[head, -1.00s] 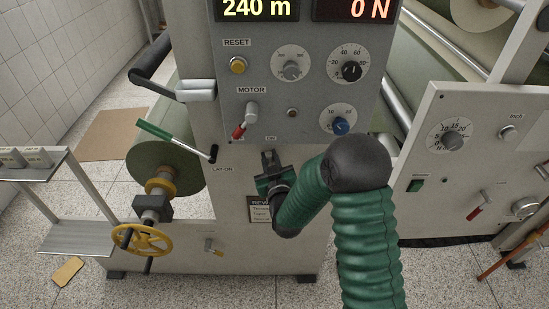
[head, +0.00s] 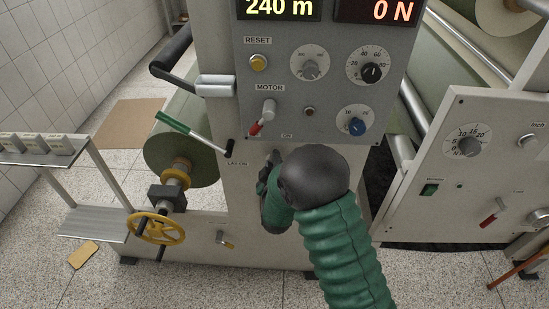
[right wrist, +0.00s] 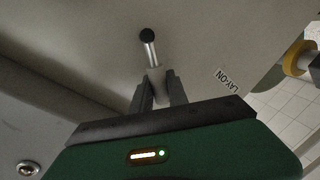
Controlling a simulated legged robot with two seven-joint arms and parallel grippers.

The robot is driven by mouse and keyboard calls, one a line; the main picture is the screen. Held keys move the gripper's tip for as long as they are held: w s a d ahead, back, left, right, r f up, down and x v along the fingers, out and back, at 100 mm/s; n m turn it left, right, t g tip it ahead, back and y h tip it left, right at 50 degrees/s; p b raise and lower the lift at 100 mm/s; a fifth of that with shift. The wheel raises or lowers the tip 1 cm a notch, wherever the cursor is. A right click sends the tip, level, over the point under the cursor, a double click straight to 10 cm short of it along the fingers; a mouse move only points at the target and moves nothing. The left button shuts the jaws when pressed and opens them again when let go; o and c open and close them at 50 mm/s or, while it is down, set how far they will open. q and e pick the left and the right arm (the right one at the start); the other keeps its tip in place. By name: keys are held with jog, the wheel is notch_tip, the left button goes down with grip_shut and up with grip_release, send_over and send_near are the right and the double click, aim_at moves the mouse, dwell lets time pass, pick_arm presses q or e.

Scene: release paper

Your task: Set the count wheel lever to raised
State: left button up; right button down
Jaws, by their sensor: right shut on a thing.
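My right gripper (head: 273,157) is at the front of the grey machine, below the control panel, mostly hidden behind my own arm in the head view. My left gripper is not in view.
A green-handled lever (head: 180,126) is left of my gripper. Above is the panel with a red-tipped motor lever (head: 262,118) and dials. A yellow handwheel (head: 157,228) is at lower left. A second panel (head: 450,175) stands at right.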

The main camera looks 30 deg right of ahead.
jog(key=shift+s+a+f, duration=0.1)
jog(key=shift+a+f, duration=0.05)
jog(key=shift+f, duration=0.25)
jog(key=c, duration=1.4)
grip_release()
jog(key=shift+o, duration=0.5)
jog(key=shift+r, duration=0.2)
jog(key=p+v, duration=0.9)
jog(key=v, duration=0.7)
jog(key=shift+s+a, duration=0.2)
jog(key=shift+s, duration=0.1)
jog(key=shift+w, duration=0.1)
